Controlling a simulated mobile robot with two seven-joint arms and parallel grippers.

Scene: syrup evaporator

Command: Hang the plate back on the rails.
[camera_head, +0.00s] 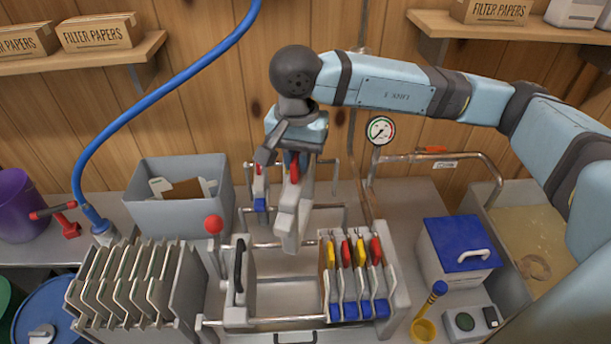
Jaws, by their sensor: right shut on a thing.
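My right gripper (291,143) comes in from the upper right and is shut on a pale grey plate (291,222) with a red part just under the jaws. The plate is seen nearly edge-on and hangs over the open middle of the press. Several plates (352,284) with red and yellow tops and blue lower corners stand at the right end of the rails. The front rail (268,321) runs below the gap, and a rear rail (318,208) passes behind the held plate. I cannot tell whether the plate touches a rail. My left gripper is not in view.
The press's left end block (239,302) has a black handle; a red-knobbed lever (213,225) stands near it. Left are a plate rack (135,290) and a grey bin (175,218).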

